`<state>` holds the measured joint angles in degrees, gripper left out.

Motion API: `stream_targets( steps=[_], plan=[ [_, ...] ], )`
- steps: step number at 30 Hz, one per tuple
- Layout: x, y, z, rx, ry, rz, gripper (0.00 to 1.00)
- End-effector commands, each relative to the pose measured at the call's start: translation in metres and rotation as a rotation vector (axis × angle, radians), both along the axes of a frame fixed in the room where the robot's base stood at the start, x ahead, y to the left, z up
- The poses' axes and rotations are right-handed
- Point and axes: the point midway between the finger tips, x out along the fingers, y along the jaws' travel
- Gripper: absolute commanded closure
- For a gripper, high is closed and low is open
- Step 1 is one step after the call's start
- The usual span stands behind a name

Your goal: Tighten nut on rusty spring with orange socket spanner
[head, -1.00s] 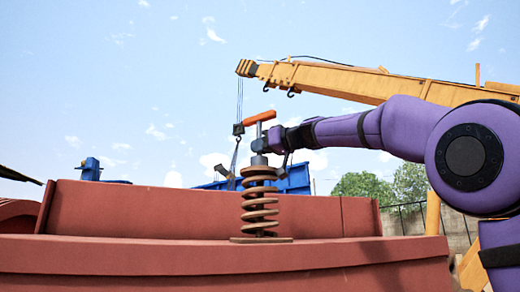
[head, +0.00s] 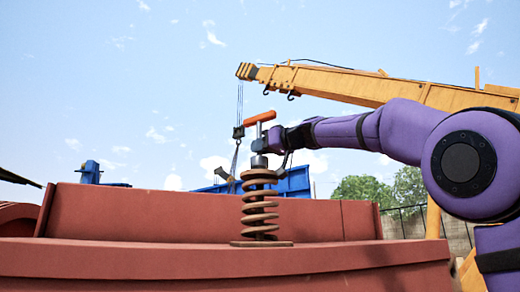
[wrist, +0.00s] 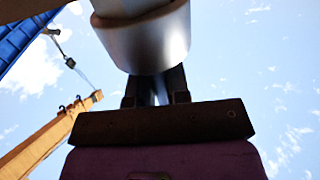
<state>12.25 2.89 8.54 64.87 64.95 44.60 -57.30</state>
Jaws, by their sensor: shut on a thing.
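The rusty spring (head: 260,208) stands upright on a plate on the red crusher body. The socket spanner has an orange handle (head: 260,117) on a grey shaft, upright over the spring's top. Its metal socket (head: 259,161) sits at the top of the spring; the nut is hidden. My gripper (head: 267,143) is shut on the spanner's shaft just below the handle, reaching in from the right. In the wrist view, my gripper's dark fingers (wrist: 155,88) close below a large shiny metal cylinder (wrist: 146,38) of the spanner.
The red crusher body (head: 140,215) has a raised wall behind the spring. A yellow crane boom (head: 350,82) with a hanging hook (head: 238,132) and a blue container (head: 293,182) stand in the background. Open sky surrounds the spanner's top.

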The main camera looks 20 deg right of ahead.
Motion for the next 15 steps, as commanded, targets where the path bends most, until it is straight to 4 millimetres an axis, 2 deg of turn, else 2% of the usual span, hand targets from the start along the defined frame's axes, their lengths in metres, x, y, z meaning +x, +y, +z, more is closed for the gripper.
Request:
stream_targets(
  steps=[15],
  plan=[
    [-0.0004,0.0001,0.0059,0.001,-0.002,0.000,1.00]
  ],
)
